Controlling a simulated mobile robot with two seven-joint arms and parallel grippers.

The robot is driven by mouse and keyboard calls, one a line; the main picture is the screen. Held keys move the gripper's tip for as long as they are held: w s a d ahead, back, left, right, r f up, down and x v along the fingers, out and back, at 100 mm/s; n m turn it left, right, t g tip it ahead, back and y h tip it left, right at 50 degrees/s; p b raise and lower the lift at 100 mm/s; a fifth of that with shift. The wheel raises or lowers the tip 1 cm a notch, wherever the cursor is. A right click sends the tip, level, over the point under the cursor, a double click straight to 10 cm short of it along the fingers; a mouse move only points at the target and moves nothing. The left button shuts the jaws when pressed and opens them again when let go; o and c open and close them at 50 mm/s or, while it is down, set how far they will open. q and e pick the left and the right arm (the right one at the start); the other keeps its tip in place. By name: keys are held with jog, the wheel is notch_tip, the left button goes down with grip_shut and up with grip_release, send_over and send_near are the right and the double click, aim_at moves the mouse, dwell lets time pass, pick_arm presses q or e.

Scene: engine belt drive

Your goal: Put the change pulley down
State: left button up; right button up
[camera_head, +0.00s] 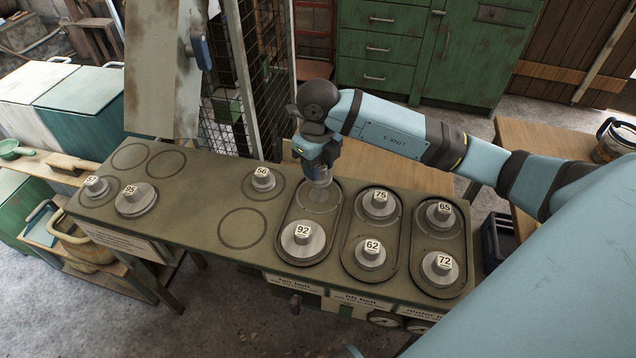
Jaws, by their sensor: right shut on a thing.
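My right gripper (319,172) points down over the far end of the left oval tray (338,225) on the bench. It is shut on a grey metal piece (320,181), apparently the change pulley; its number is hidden. I cannot tell whether it touches the tray. Pulley 92 (303,241) sits at the near end of that tray. The middle tray holds pulley 75 (380,204) and pulley 62 (371,252). The right tray holds pulley 65 (440,215) and pulley 72 (439,266). My left gripper is not in view.
On the bench's left stand pulley 57 (96,188), pulley 95 (135,200) and pulley 56 (262,180). Marked circles there are empty, one (243,228) beside the left tray. A mesh cage (225,100) stands behind the bench, and green cabinets (385,45) further back.

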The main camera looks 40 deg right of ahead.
jog(key=shift+f, duration=0.7)
notch_tip(320, 180, down, 4)
jog(key=shift+f, duration=0.15)
jog(key=shift+f+b, duration=0.1)
jog(key=shift+b, duration=0.25)
jog(key=o, duration=1)
jog(key=shift+c, duration=0.2)
